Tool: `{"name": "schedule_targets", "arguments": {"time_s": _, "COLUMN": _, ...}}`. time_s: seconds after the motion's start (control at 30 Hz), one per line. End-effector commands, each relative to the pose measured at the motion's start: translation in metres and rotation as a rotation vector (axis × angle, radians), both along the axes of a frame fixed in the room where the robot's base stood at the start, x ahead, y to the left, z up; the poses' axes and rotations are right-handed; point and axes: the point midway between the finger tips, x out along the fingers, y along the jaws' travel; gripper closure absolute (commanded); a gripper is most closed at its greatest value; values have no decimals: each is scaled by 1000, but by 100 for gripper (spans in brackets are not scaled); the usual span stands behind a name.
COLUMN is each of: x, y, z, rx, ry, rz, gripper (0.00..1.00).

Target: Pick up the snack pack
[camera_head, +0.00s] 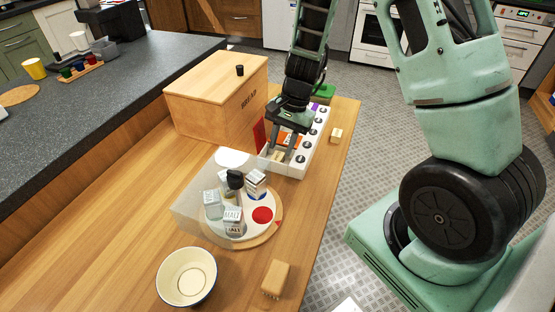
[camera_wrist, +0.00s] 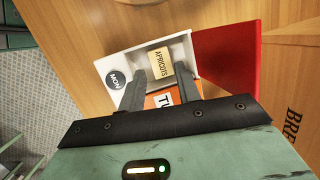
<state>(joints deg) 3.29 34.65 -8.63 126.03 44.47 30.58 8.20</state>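The snack pack, a small cream pack marked APRICOTS (camera_wrist: 159,62), lies in the white compartment labelled MON (camera_wrist: 115,78) in the wrist view. This compartment is the near end of a long white organizer (camera_head: 307,152) in the head view. Its red lid (camera_wrist: 226,60) stands open to the side. An orange lid marked TU (camera_wrist: 160,101) covers the neighbouring compartment, partly hidden by my gripper. My gripper (camera_wrist: 160,75) is open and points down over the MON compartment, one finger on each side of the pack's near end. The fingers' exact depth is unclear.
A wooden bread box (camera_head: 215,95) stands left of the organizer. A round turntable (camera_head: 262,230) with several labelled containers and a clear cover is in front.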

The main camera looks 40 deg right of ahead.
Motion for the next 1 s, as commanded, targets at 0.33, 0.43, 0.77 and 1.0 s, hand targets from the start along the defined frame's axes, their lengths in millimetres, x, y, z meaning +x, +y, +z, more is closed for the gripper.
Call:
{"name": "schedule_targets", "arguments": {"time_s": 0.33, "x": 0, "y": 10, "z": -31, "rx": 0, "ry": 0, "rz": -1, "gripper": 67}}
{"name": "schedule_targets", "arguments": {"time_s": 0.43, "x": 0, "y": 10, "z": -31, "rx": -1, "ry": 0, "rz": -1, "gripper": 67}}
{"name": "schedule_targets", "arguments": {"time_s": 0.77, "x": 0, "y": 10, "z": -31, "rx": 0, "ry": 0, "rz": 0, "gripper": 97}}
{"name": "schedule_targets", "arguments": {"time_s": 1.0, "x": 0, "y": 10, "z": -28, "rx": 0, "ry": 0, "rz": 1, "gripper": 97}}
